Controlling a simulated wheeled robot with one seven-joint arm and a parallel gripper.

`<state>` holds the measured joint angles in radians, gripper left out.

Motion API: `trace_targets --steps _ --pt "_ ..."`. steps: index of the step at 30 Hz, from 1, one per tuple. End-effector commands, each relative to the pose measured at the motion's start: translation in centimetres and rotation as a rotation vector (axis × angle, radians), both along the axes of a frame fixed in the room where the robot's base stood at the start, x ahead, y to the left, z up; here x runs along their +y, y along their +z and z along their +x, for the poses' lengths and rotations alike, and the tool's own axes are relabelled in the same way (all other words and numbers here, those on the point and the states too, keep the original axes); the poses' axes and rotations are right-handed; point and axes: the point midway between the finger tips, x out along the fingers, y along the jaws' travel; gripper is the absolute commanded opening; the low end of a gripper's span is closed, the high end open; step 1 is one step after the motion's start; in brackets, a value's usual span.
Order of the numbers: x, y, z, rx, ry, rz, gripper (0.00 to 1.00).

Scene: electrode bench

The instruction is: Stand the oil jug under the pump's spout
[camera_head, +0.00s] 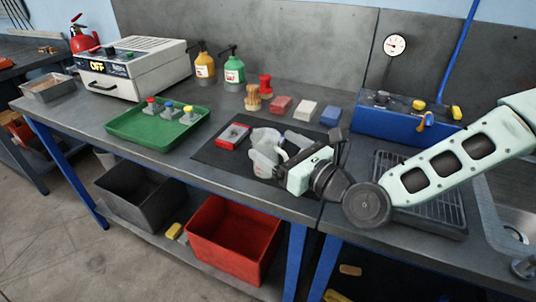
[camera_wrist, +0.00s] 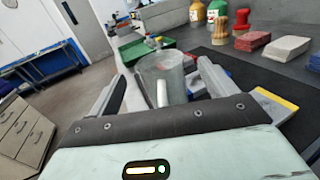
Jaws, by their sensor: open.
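The oil jug (camera_head: 266,138) is clear and stands on the dark mat in the middle of the bench, partly hidden by my gripper (camera_head: 292,152). In the wrist view the jug (camera_wrist: 166,72) is upright, with its handle toward me, between the two spread fingers of my gripper (camera_wrist: 163,88). The fingers are open; whether either touches the jug cannot be told. A blue unit (camera_head: 385,120), apparently the pump, stands at the back right with yellow knobs and a small brass spout (camera_head: 426,121). A slatted drip tray (camera_head: 440,205) lies in front of it, partly behind my arm.
A red-and-white box (camera_head: 233,135) lies left of the jug. Red (camera_head: 281,105), white (camera_head: 305,110) and blue (camera_head: 331,116) blocks and a brush (camera_head: 253,98) stand behind. A green tray (camera_head: 130,127) is at left, a sink (camera_head: 515,200) at right.

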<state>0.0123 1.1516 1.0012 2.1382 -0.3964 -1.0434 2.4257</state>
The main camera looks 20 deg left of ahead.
Motion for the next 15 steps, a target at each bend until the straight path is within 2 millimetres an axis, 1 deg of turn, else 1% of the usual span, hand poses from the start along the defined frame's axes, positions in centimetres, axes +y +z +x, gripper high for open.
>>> trace_targets --steps 1,5,13,14,15 --pt "0.8 0.1 0.3 -0.002 0.002 0.0 0.84" --pt "2.0 0.0 0.9 0.0 0.002 0.0 0.84" --pt "2.2 -0.1 1.1 0.0 0.0 0.0 0.84" --pt "2.2 -0.1 1.1 0.0 0.0 0.0 0.81" --pt "2.2 -0.1 1.1 0.0 0.0 0.0 0.7"
